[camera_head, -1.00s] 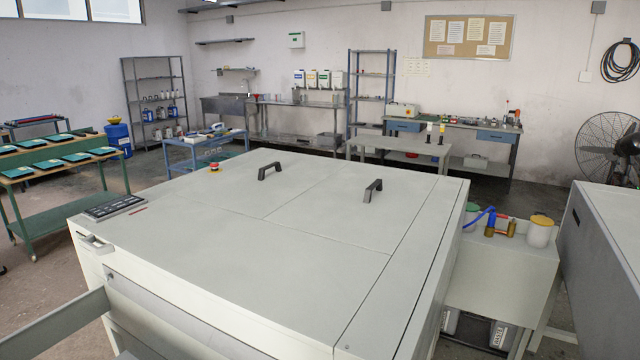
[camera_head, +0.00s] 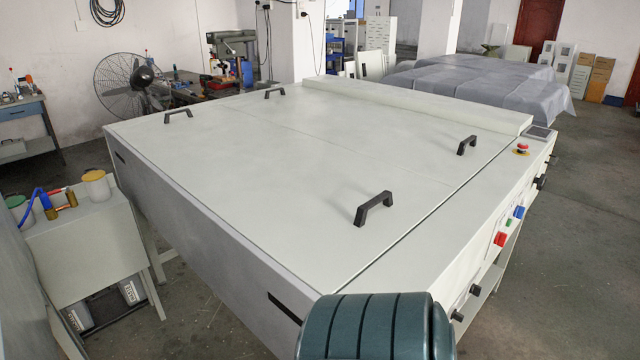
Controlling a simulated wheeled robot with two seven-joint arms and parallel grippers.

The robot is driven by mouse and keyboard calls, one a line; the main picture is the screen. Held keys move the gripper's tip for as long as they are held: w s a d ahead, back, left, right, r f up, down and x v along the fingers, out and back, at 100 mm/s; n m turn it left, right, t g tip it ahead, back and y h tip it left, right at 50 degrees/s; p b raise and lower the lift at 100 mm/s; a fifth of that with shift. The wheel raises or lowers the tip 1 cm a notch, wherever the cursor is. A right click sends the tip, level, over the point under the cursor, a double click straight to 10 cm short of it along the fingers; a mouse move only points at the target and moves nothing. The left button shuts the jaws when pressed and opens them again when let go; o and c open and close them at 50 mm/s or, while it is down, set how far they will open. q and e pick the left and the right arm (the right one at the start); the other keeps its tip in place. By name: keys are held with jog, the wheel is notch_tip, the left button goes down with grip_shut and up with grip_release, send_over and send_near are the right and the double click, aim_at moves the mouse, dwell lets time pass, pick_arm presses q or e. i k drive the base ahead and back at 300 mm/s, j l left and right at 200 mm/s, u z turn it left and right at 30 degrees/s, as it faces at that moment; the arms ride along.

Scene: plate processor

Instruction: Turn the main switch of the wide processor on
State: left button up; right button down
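A wide, pale grey processor (camera_head: 290,145) with black lid handles fills the middle of the head view. Its control side faces right. A red emergency knob (camera_head: 521,149) stands on a yellow base on its top near the far right corner. Along the right side are a red button (camera_head: 500,239), a green button (camera_head: 508,224) and a blue button (camera_head: 519,212). A black knob (camera_head: 541,182) sticks out farther back, and more dark knobs (camera_head: 474,290) sit low at the front. I cannot tell which is the main switch. Neither gripper is in view.
A dark teal ribbed drum shape (camera_head: 375,325) hides part of the processor's near right corner. A side table (camera_head: 90,255) with jars stands at left. A fan (camera_head: 125,85) and a cloth-covered stack (camera_head: 480,80) stand behind. The floor at right is clear.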

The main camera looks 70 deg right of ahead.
aim_at(501, 237)
jog(key=k+l+z, duration=0.1)
jog(key=z, duration=2.35)
jog(key=j+z, duration=0.15)
jog(key=z, duration=0.9)
